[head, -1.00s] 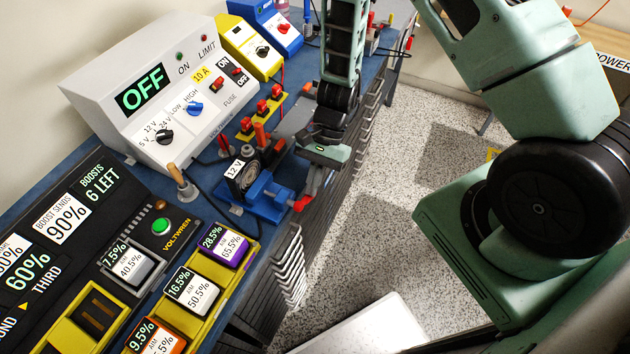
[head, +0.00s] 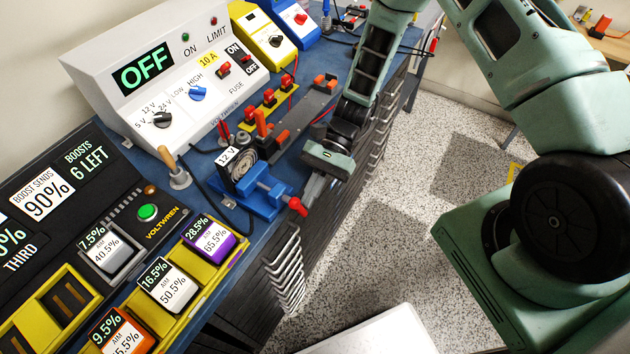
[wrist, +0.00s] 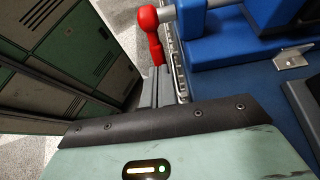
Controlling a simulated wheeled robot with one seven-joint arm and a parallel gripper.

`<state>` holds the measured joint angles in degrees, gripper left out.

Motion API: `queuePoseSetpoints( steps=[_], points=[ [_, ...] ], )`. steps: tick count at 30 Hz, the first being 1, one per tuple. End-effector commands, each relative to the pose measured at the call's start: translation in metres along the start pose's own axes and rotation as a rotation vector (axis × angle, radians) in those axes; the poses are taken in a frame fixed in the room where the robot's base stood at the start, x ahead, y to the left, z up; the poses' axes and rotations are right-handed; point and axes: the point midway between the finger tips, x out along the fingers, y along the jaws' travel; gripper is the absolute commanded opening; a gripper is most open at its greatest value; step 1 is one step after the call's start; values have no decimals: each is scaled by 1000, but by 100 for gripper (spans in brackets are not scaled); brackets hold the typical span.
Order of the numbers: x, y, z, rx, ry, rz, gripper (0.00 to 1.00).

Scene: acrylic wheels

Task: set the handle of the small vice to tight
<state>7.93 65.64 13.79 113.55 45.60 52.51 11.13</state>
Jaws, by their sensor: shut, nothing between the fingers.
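The small vice (head: 262,192) is blue and stands at the front edge of the bench. Its red handle (head: 297,207) sits at the end of the screw, out over the edge. In the wrist view the red handle (wrist: 151,38) runs down the picture from the screw end of the blue vice (wrist: 205,40). My gripper (head: 307,201) is shut and empty, just beside the handle. In the wrist view the gripper's fingertips (wrist: 155,72) lie at the handle's lower end; I cannot tell whether they touch it.
A power supply (head: 165,75) reading OFF stands behind. A round coil unit marked 12 V (head: 240,172) sits at the vice, with a wooden-handled tool (head: 177,170) to its left. Drawers (head: 285,270) drop below the bench edge.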

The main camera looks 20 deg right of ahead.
Motion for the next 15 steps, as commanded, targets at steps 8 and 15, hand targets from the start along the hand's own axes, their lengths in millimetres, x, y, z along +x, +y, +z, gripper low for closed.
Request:
queuePoseSetpoints(
  steps=[8, 15],
  points=[
    [8, 1, -4, 0, 1, 1, 0],
    [10, 1, -5, 0, 2, 1, 0]
  ],
)
